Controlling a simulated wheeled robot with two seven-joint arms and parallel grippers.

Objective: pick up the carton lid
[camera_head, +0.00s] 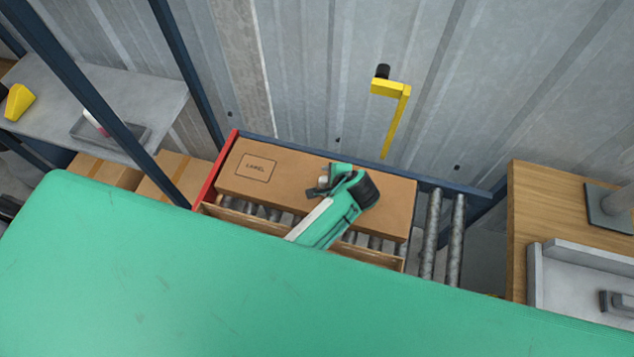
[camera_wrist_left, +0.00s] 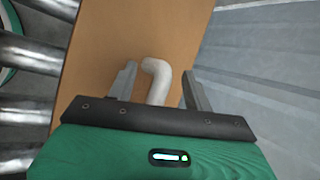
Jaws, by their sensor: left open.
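The carton lid (camera_head: 285,185) is a flat brown panel with a printed label box, lying at an angle over the roller conveyor. It also fills the middle of the left wrist view (camera_wrist_left: 105,55). My left gripper (camera_head: 320,188) is over the lid, right of the label. In the left wrist view, its fingers (camera_wrist_left: 157,82) are apart, on either side of a pale bent handle-like piece (camera_wrist_left: 157,70). I cannot tell whether they touch it, or whether it is fixed to the lid. My right gripper is not in view.
Conveyor rollers (camera_head: 432,235) show bare right of the lid, with a dark blue rail behind. A corrugated metal wall (camera_head: 310,70) with a yellow bracket (camera_head: 390,90) stands close behind. A wooden table (camera_head: 560,210) is at right, a grey shelf (camera_head: 60,90) at left.

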